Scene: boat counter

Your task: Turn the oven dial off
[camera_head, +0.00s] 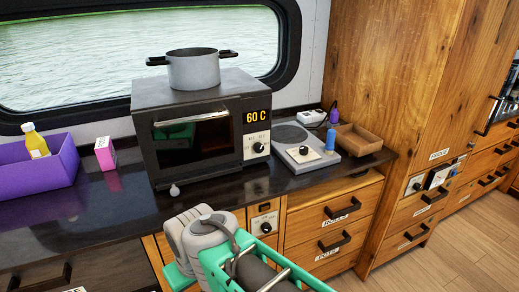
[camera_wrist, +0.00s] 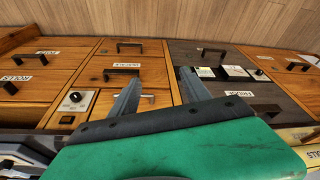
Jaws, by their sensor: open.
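The dark oven (camera_head: 198,135) stands on the counter under the window. Its display (camera_head: 256,116) reads 60 C. In the head view my green and grey arm is low in front of the counter, below and apart from the oven.
A grey pot (camera_head: 194,70) stands on the oven. A hot plate (camera_head: 306,145) with its own knob, a blue cylinder (camera_head: 331,139) and a brown tray (camera_head: 358,139) are to the right. A purple bin (camera_head: 40,172) and pink box (camera_head: 105,153) are left. Another dial (camera_wrist: 75,97) is on the cabinet front.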

